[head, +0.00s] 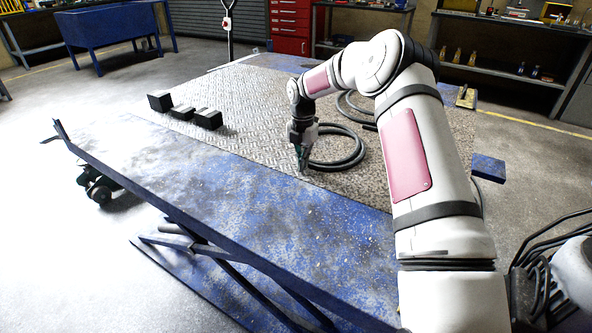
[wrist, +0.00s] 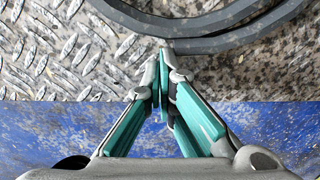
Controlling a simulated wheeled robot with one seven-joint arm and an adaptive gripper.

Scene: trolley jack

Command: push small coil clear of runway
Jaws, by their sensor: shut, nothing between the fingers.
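A dark hose coil (head: 352,155) lies on the diamond-plate deck (head: 255,125) of the blue lift, just right of my gripper. A second dark coil (head: 350,105) lies farther back, partly hidden behind my arm; I cannot tell surely which is the small one. My gripper (head: 303,172) points down at the plate's near edge, shut and empty. In the wrist view my closed fingertips (wrist: 163,55) are at the outer edge of the coil (wrist: 215,42), touching it or nearly so. The coil lies flat; only part of its ring shows there.
Several black blocks (head: 183,112) stand on the deck at the left. A blue side rail (head: 190,180) runs along the near edge. An upright handle (head: 228,25) stands beyond the far end. The plate between blocks and coil is clear.

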